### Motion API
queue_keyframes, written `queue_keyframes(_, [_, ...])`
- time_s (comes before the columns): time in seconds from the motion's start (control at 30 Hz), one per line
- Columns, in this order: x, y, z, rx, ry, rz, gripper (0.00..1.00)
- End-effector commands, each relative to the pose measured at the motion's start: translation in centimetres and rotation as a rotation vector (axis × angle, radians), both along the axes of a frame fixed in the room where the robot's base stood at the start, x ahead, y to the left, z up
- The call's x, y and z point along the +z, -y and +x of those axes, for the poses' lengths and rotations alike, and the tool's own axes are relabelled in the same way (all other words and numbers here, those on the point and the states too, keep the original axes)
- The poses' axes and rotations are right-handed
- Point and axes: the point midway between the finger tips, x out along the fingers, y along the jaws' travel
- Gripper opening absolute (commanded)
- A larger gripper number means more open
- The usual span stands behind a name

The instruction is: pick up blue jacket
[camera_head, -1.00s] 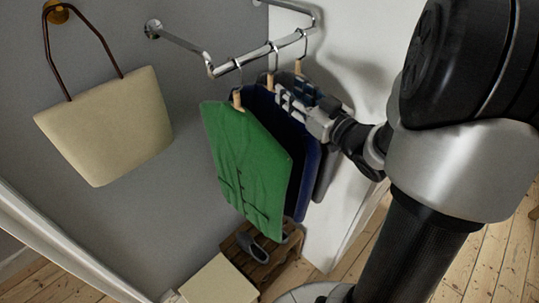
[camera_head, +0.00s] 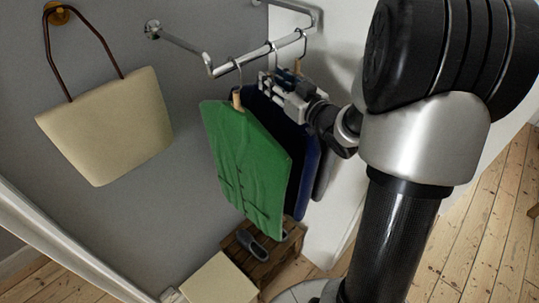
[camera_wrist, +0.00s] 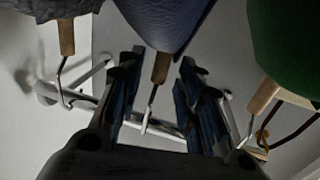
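The blue jacket (camera_head: 305,182) hangs on a wooden hanger from the metal rail, between the green jacket and a grey one, partly hidden behind the green jacket. In the wrist view the blue jacket (camera_wrist: 168,20) is at the top centre, with its wooden hanger neck (camera_wrist: 160,68) and metal hook below it. My gripper (camera_head: 268,86) is at the top of the blue jacket, just under the rail. In the wrist view my gripper (camera_wrist: 160,88) is open, with one finger on each side of the hanger neck and visible gaps on both sides.
The green jacket (camera_head: 245,165) hangs close on the left. The grey jacket (camera_wrist: 55,8) hangs on the other side. The rail (camera_head: 255,55) runs just above my gripper. A cream bag (camera_head: 105,125) hangs on the wall. A wooden rack (camera_head: 270,262) with shoes stands below.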

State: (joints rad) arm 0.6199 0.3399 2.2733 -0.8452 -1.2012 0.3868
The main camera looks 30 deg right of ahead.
Motion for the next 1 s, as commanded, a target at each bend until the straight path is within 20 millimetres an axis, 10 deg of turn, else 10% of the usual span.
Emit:
queue_keyframes(0.43, [0.01,0.01,-0.03,0.0,0.0,0.0,0.01])
queue_keyframes(1.0, [0.01,0.01,-0.03,0.0,0.0,0.0,0.0])
